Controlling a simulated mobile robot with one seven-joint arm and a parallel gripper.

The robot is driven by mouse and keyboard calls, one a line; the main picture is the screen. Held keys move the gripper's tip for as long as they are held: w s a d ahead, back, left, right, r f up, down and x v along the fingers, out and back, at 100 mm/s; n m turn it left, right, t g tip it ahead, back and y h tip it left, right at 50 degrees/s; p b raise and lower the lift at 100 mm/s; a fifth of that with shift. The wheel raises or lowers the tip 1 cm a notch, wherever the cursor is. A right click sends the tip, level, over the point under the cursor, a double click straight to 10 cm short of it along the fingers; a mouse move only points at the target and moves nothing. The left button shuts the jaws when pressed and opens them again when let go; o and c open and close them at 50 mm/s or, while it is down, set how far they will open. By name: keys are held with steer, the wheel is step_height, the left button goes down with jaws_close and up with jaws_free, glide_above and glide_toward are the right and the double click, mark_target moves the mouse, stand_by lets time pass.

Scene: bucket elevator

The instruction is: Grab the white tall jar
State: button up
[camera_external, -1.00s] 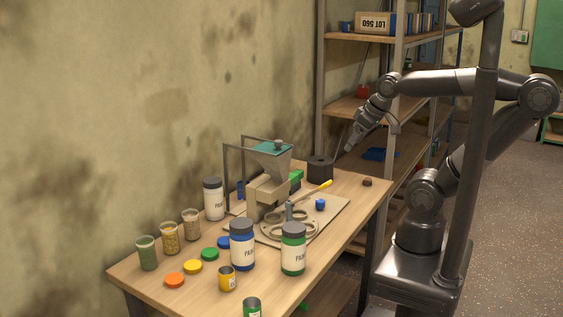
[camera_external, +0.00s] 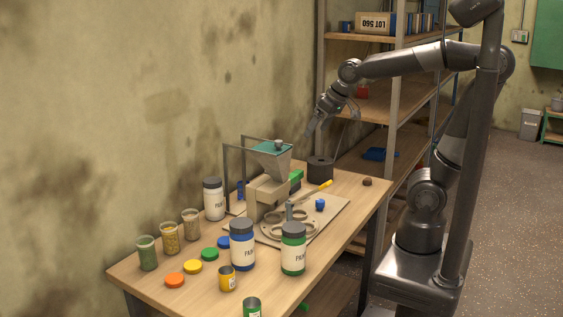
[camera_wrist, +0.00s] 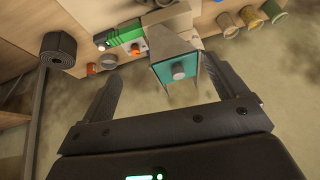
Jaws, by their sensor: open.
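The white tall jar (camera_external: 213,200) stands upright on the table at its back, near the wall, left of the hopper machine. It has a dark lid and a label on its front. In the wrist view I cannot make out the jar for certain. My gripper (camera_external: 311,133) is in the air above the table's far right end, above the black cylinder and to the right of the jar, well apart from it. In the wrist view my gripper (camera_wrist: 168,95) is open, with nothing between its fingers.
The hopper machine (camera_external: 270,180) stands between my gripper and the jar; its green top (camera_wrist: 178,68) shows ahead of my fingers. Blue (camera_external: 242,247) and green (camera_external: 293,250) paint jars stand in front. Glass cups (camera_external: 170,238) with contents and coloured lids (camera_external: 193,266) lie left. A shelf (camera_external: 372,100) stands behind.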

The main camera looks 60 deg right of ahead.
steer(key=w+a, duration=0.2)
steer(key=w, duration=0.2)
steer(key=w+a+f, duration=0.1)
steer(key=w+a, duration=0.2)
steer(key=w, duration=0.2)
steer(key=w+a, duration=0.2)
steer(key=w, duration=0.3)
steer(key=shift+w+a+f, duration=0.2)
steer(key=shift+a+f, duration=0.1)
steer(key=shift+f, duration=0.05)
steer(key=w+a+f, duration=0.5)
steer(key=w+a, duration=0.4)
steer(key=h, duration=0.1)
glide_toward(216, 184)
steer(key=a+r, duration=0.2)
steer(key=a, duration=0.1)
steer(key=shift+m+t+h, duration=0.4)
steer(key=shift+m+h, duration=0.1)
steer(key=shift+m, duration=0.4)
steer(key=w+d+f, duration=0.1)
steer(key=f, duration=0.1)
steer(key=w+d+f, duration=0.1)
steer(key=f, duration=0.2)
steer(key=w+d+f, duration=0.1)
steer(key=f, duration=0.2)
steer(key=shift+f, duration=0.2)
steer(key=x, duration=0.8)
steer(key=shift+s+d+f, duration=0.1)
steer(key=shift+s+d, duration=0.05)
steer(key=shift+d, duration=0.25)
